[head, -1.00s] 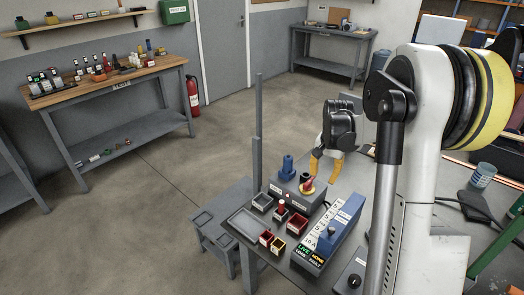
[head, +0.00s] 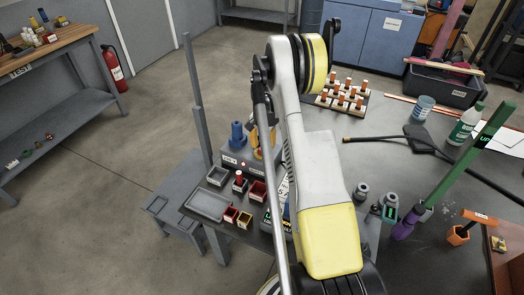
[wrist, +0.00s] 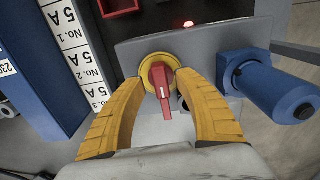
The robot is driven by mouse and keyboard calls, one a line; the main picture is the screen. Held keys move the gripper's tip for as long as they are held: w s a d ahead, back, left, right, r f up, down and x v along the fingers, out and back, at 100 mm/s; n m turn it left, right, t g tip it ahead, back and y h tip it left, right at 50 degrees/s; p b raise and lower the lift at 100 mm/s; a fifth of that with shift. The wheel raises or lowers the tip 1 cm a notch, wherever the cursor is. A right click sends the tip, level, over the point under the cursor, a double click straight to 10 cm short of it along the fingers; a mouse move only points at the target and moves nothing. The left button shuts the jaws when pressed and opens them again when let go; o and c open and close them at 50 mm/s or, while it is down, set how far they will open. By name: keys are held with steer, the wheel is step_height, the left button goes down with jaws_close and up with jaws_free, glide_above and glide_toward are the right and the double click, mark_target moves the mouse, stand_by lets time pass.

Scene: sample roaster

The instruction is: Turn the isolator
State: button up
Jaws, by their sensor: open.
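The isolator shows in the wrist view as a red handle (wrist: 161,84) on a round yellow plate (wrist: 149,62), set on the face of a grey box (wrist: 215,42). The handle stands nearly upright in that picture, tilted slightly. My gripper (wrist: 160,78) is open, with one yellow finger on each side of the handle. Small gaps seem to show between the fingers and the handle; contact is hard to judge. In the head view the yellow fingers (head: 256,153) show beside the grey box, and my arm hides most of the isolator.
A blue cylindrical part (wrist: 270,85) projects from the box close to my right finger. A blue unit with white 5A labels (wrist: 72,40) stands left. A small red light (wrist: 188,24) glows on the box. Small bins (head: 231,214) and a grey tray (head: 207,205) sit nearby.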

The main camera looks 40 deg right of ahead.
steer(key=shift+f, duration=0.7)
jaws_close()
